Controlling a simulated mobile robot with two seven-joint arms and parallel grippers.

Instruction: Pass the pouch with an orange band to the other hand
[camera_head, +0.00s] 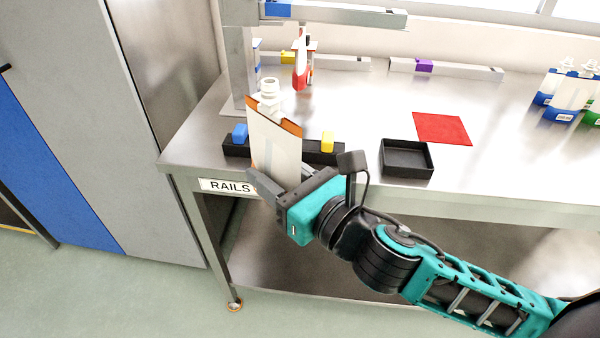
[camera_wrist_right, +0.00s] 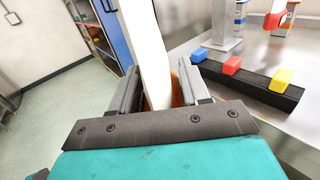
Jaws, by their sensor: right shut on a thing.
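The pouch with an orange band (camera_head: 272,150) is a pale flat pack with an orange top edge and a white spout. My right gripper (camera_head: 275,185) is shut on its lower part and holds it upright over the front left edge of the table. In the right wrist view the pouch (camera_wrist_right: 150,50) stands between the two fingers of my right gripper (camera_wrist_right: 160,95), with a bit of orange at its right side. My left gripper is in neither view.
A black rail (camera_wrist_right: 255,82) with blue, red and yellow blocks lies behind the pouch. A black tray (camera_head: 406,158) and a red mat (camera_head: 442,128) are to the right on the steel table (camera_head: 480,178). Blue and green pouches (camera_head: 565,95) stand at the far right. A metal post (camera_head: 240,60) rises behind.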

